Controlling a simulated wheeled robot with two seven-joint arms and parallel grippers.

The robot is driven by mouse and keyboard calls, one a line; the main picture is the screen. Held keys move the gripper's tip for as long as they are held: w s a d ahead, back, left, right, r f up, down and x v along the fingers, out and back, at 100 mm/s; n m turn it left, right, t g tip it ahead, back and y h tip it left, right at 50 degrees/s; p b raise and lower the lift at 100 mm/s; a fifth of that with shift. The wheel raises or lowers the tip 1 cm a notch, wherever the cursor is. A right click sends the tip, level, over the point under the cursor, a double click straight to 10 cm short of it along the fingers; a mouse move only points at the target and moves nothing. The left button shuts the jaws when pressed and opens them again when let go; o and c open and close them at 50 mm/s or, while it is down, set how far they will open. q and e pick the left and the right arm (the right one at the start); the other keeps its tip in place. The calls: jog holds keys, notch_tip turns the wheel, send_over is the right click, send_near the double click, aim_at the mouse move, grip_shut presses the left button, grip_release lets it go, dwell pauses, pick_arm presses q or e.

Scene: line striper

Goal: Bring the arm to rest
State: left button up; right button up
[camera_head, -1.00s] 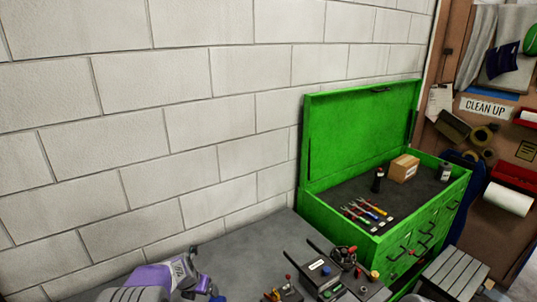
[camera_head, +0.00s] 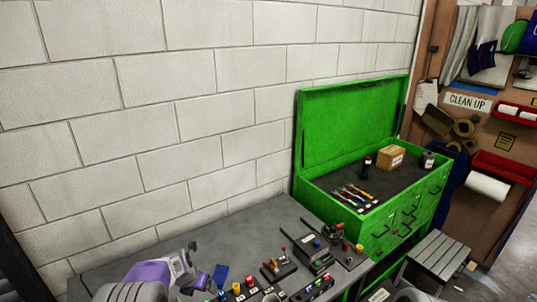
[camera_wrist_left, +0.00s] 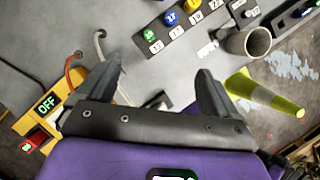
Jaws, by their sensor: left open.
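My left arm comes in at the bottom of the head view, with a purple wrist. My left gripper (camera_head: 196,264) is over the grey workbench (camera_head: 250,222), near its front part. In the left wrist view the left gripper (camera_wrist_left: 158,76) has its two dark fingers spread wide apart, with nothing held between them. Below them lies the grey bench top. My right gripper is in neither view.
Numbered coloured buttons (camera_wrist_left: 171,20), a grey cup (camera_wrist_left: 250,40), a yellow cone (camera_wrist_left: 262,92) and a yellow OFF box (camera_wrist_left: 46,104) lie around the left gripper. A green tool chest (camera_head: 350,125) stands open at right. The bench's back left is clear.

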pick_arm(q)
jog(key=s+d+f+m+g, duration=0.1)
jog(key=s+f+m, duration=0.4)
jog(key=s+d+f+m+g, duration=0.1)
jog(key=s+d+f+m, duration=0.1)
jog(key=s+f+m, duration=0.4)
jog(key=s+d+f+m, duration=0.1)
jog(key=s+f+m, duration=0.5)
jog(key=shift+d+f+g+h, duration=0.2)
jog(key=shift+d+g+h, duration=0.1)
jog(key=shift+g+h, duration=0.1)
jog(key=s+d+f+m+g+h, duration=0.1)
jog(key=s+d+m, duration=0.3)
jog(key=s+m, duration=0.3)
jog(key=s+d+f+m+h, duration=0.1)
jog(key=s+d+m+h, duration=0.1)
jog(key=s+d+m, duration=0.4)
notch_tip(320, 180, down, 20)
jog(key=s+a+m+b, duration=0.1)
jog(key=b, duration=1.8)
jog(key=shift+s+a+r+b, duration=0.2)
jog(key=shift+a+r+b, duration=0.05)
jog(key=shift+a+b, duration=0.15)
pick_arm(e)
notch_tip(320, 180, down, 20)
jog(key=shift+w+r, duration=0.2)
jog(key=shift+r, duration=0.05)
